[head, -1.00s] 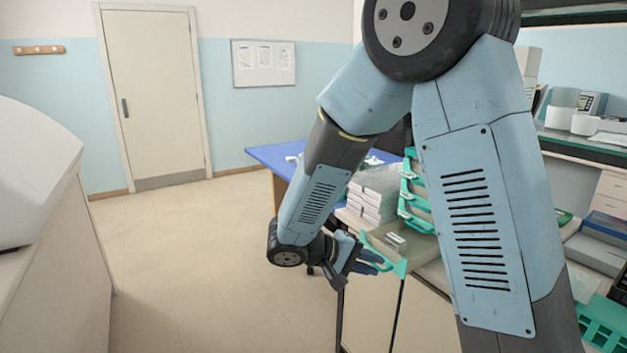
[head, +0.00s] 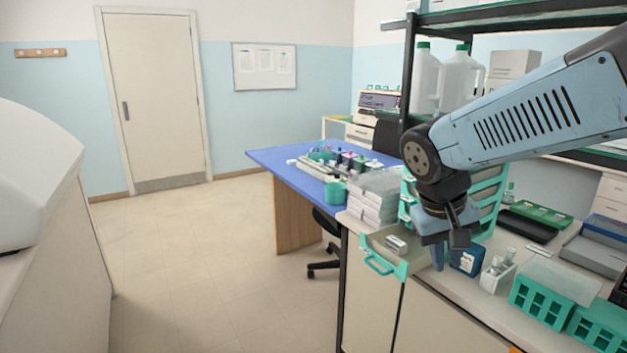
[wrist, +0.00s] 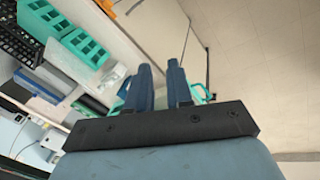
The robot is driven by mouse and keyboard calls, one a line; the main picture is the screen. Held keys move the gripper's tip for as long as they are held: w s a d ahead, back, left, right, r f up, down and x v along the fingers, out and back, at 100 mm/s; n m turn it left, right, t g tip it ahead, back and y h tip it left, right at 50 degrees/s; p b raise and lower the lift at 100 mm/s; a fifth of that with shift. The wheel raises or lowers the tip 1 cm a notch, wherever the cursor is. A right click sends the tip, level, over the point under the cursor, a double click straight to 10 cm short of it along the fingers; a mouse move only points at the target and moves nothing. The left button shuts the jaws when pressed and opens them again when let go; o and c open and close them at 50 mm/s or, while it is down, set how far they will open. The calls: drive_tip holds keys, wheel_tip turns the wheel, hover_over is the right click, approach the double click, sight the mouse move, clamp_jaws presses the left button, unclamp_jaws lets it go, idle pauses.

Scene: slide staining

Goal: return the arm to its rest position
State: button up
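My arm reaches in from the right in the head view, with its blue forearm roughly level and the wrist bent down. My gripper (head: 449,255) hangs fingers down over the front part of the right-hand counter, close to the open teal-handled drawer (head: 381,264). In the wrist view my gripper (wrist: 159,65) shows two blue fingers with a gap between them. Nothing is held between them.
A blue table (head: 275,157) with staining items stands behind. The floor (head: 215,270) at left is clear.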

drive_tip(key=s+r+t+y, duration=0.3)
drive_tip(key=s+r+t, duration=0.1)
drive_tip(key=s+r, duration=0.1)
drive_tip(key=shift+d+r, duration=0.3)
